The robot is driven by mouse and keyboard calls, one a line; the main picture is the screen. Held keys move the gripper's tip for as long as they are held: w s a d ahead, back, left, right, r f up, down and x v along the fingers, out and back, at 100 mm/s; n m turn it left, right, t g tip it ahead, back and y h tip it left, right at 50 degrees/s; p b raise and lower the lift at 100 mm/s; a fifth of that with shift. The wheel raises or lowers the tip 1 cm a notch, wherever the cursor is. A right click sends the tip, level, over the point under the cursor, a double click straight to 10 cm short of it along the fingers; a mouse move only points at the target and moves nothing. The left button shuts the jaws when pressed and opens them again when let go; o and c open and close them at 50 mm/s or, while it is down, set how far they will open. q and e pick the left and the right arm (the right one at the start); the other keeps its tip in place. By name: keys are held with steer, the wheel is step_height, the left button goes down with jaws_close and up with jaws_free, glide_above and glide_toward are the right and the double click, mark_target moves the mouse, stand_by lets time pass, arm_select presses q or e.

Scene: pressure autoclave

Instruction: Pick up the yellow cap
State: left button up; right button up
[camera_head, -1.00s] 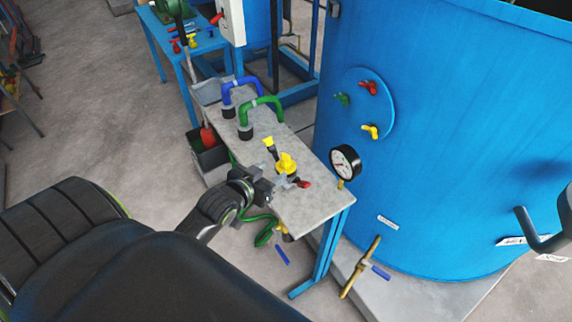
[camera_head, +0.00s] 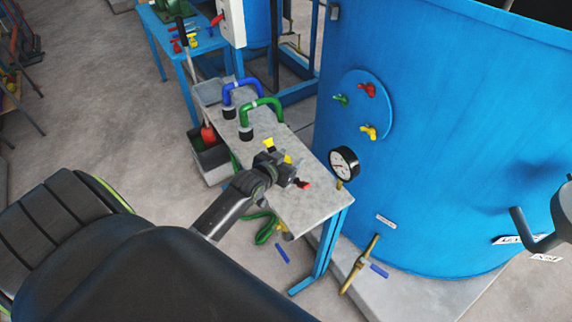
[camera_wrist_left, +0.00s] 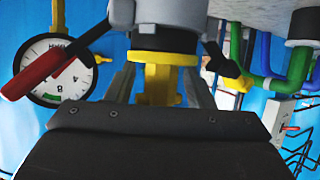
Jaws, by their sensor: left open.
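The yellow cap (camera_head: 288,159) is on the bench by the blue tank, partly hidden by my left gripper (camera_head: 277,166) in the head view. In the left wrist view, the yellow cap (camera_wrist_left: 158,78) sits against a black ring on a metal fitting. My left gripper (camera_wrist_left: 160,90) is open, with one finger on each side of the cap. I cannot tell whether the fingers touch it. My right gripper is not in view.
A red lever (camera_wrist_left: 42,75) sticks out beside the fitting, near a dial gauge (camera_head: 343,162). A small yellow-topped part (camera_head: 268,144) stands close by. Green (camera_head: 262,104) and blue (camera_head: 241,84) bent pipes rise farther back on the bench (camera_head: 318,205). The tank (camera_head: 450,130) stands to the right.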

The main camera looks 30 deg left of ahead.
arm_select(q)
steer(key=shift+w+f, duration=0.1)
steer(key=shift+w, duration=0.05)
steer(key=shift+c, duration=0.2)
jaws_close()
